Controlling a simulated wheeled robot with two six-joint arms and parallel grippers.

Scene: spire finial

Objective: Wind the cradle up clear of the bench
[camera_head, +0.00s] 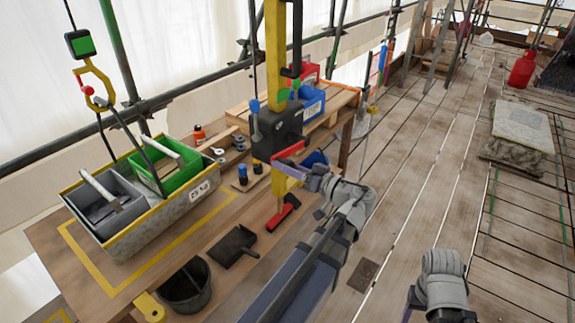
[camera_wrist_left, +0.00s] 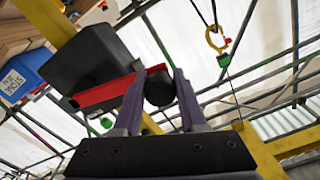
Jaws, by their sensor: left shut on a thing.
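The cradle (camera_head: 152,223) is a grey trough with a yellow rim. It holds a grey bin (camera_head: 104,202) and a green bin (camera_head: 166,166), and dark slings run up from it to a yellow hook (camera_head: 98,84). It is over the bench (camera_head: 130,283); I cannot tell whether its underside touches. The dark winch box (camera_head: 277,130) is on a yellow post, with a red crank arm (camera_head: 291,149). My left gripper (camera_head: 284,166) is shut on the crank's black knob (camera_wrist_left: 159,90), seen between the fingers in the left wrist view. My right gripper's fingers are not visible.
A black bucket (camera_head: 186,287), a dark dustpan (camera_head: 236,245) and a red-headed tool (camera_head: 283,212) are near the bench's front. A blue bin (camera_head: 309,101) is behind the winch. The plank floor to the right is mostly open.

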